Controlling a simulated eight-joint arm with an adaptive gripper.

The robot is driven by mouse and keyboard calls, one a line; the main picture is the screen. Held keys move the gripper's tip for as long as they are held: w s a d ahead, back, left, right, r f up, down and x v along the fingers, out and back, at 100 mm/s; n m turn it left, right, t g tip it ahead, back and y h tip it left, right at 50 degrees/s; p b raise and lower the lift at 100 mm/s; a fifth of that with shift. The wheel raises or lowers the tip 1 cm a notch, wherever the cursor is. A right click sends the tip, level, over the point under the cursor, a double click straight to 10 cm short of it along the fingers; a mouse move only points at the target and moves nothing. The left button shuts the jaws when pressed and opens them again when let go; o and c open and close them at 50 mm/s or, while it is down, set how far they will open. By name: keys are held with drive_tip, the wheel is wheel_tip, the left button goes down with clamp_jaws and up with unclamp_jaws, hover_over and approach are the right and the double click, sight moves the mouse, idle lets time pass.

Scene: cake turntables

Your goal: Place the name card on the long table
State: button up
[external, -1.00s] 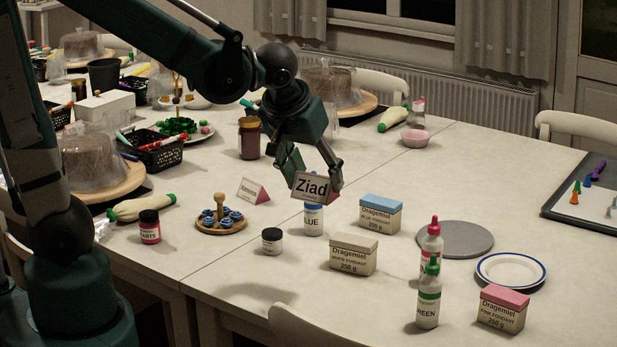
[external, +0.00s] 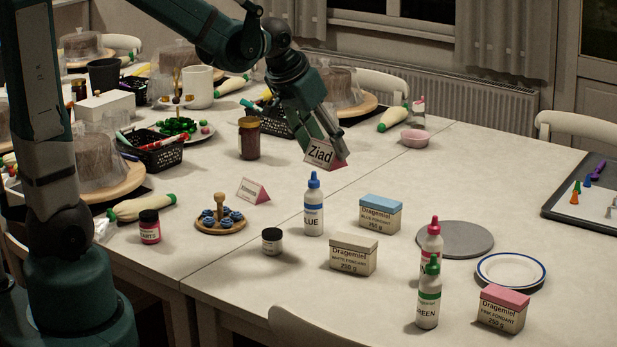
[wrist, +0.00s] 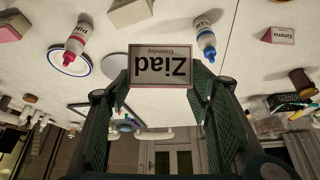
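The name card (external: 321,152) reads "Ziad" and has a pink side edge. My gripper (external: 328,140) is shut on it, with a finger at each side of the card. In the wrist view the card (wrist: 160,66) appears upside down between the two fingers (wrist: 160,85). The card is upright over the far middle part of the long table (external: 400,190), behind the blue bottle (external: 313,205). I cannot tell whether its lower edge touches the table top.
A second name card (external: 252,190) stands left of the blue bottle. A dark jar (external: 249,138) and a black basket (external: 278,122) are left of my gripper; a pink bowl (external: 415,138) is to its right. Fondant boxes (external: 380,214) stand nearer the front. Table around the card is clear.

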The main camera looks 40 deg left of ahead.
drive_tip(key=w+a+m+g+h, duration=0.1)
drive_tip(key=w+a+m, duration=0.2)
drive_tip(key=w+a, duration=0.6)
drive_tip(key=w+a+m+g+h+p, duration=0.15)
drive_tip(key=w+a+m, duration=0.3)
drive_tip(key=a, duration=0.85)
drive_tip(key=w+a+m+g+h, duration=0.1)
drive_tip(key=w+a+m+h, duration=0.15)
drive_tip(key=w+a, duration=0.75)
drive_tip(key=s+a+f+m+g, duration=0.1)
drive_tip(key=a+m, duration=0.2)
drive_tip(key=a, duration=1.2)
drive_tip(key=s+a+f+m+g, duration=0.1)
drive_tip(key=a+f+m+g, duration=0.15)
drive_tip(key=a, duration=1.15)
wheel_tip(320, 180, down, 10)
drive_tip(key=t, duration=0.1)
drive_tip(key=shift+a, duration=0.15)
drive_tip(key=shift+f, duration=0.2)
drive_tip(key=b, duration=0.1)
approach(203, 177)
drive_tip(key=shift+s+d+r, duration=0.1)
drive_tip(key=shift+d, duration=0.45)
drive_tip(key=shift+s+d+r, duration=0.1)
drive_tip(key=shift+d, duration=0.5)
drive_tip(key=shift+f+b, duration=0.35)
drive_tip(key=shift+f, duration=1.55)
